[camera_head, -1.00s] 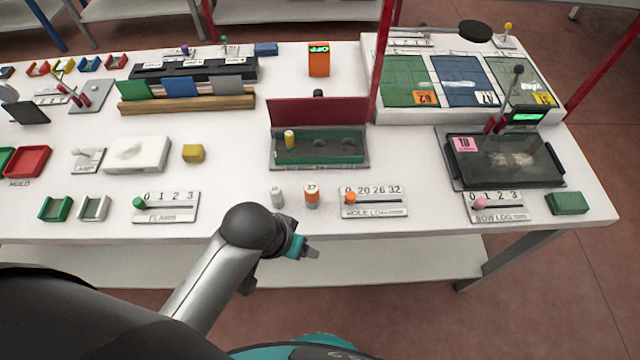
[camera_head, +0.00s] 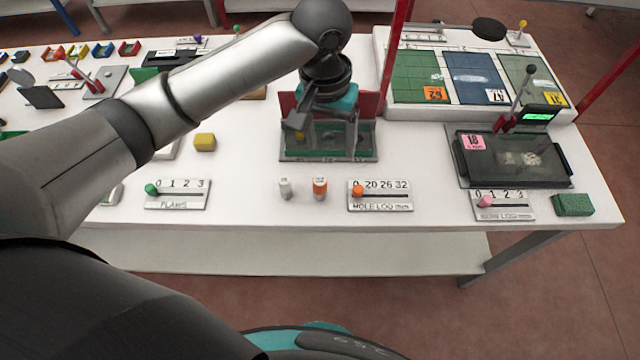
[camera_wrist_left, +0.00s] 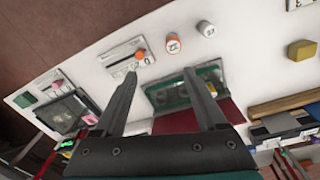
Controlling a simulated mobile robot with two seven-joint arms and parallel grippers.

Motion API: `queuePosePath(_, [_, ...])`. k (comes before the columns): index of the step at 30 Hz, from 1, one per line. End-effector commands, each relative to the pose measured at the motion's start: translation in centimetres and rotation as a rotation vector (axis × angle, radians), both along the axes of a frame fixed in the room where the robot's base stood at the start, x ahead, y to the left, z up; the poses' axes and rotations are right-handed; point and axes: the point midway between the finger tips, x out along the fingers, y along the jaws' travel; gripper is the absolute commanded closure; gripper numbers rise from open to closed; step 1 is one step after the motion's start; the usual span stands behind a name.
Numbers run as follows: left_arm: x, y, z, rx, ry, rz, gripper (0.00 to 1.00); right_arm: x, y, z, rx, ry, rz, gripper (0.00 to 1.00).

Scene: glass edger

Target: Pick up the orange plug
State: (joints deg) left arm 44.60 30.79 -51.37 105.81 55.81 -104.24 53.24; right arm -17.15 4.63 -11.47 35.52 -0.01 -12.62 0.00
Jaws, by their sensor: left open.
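The orange plug (camera_head: 320,188) is a short upright cylinder with an orange and white body, standing on the white table between a white plug (camera_head: 285,187) and the hole log panel (camera_head: 380,197). In the left wrist view the orange plug (camera_wrist_left: 173,44) stands beyond the fingertips, apart from them. My left gripper (camera_head: 294,128) hangs over the green tray (camera_head: 350,154), behind the orange plug. Its two fingers (camera_wrist_left: 161,76) are spread with nothing between them. The gripper and arm hide part of the tray. My right gripper is not in view.
The hole log panel has an orange slider knob (camera_head: 358,190) close to the plug's right. The flaws panel (camera_head: 178,195) lies to the left, a dark covered box (camera_head: 512,160) to the right. The table front around the plugs is clear. A red post (camera_head: 391,60) rises behind.

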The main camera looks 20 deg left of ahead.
Motion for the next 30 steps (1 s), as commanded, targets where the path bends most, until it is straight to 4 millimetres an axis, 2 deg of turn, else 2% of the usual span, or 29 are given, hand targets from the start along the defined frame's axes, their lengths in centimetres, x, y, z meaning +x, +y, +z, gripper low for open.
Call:
queuePosePath(1, [0.4, 0.7, 0.9, 0.024, 0.004, 0.020, 0.26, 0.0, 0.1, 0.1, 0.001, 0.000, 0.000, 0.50])
queuePosePath(4, [0.6, 1.6, 1.8, 0.054, 0.020, 0.052, 0.26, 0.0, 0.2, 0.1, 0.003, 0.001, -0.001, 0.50])
queuePosePath(8, [0.6, 2.0, 1.9, 0.070, 0.031, 0.070, 0.26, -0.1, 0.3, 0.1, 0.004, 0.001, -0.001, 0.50])
queuePosePath(11, [0.6, 2.0, 0.6, 0.071, 0.034, 0.072, 0.26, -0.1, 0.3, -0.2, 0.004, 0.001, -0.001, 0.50])
queuePosePath(18, [0.5, 2.0, -4.6, 0.070, 0.034, 0.071, 0.26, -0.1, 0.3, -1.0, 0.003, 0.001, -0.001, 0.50])
queuePosePath(21, [0.6, 2.0, -6.2, 0.069, 0.031, 0.069, 0.26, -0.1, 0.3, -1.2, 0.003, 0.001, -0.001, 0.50])
queuePosePath(30, [0.4, 1.9, -8.6, 0.069, 0.030, 0.068, 0.26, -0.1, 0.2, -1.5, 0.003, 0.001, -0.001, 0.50])
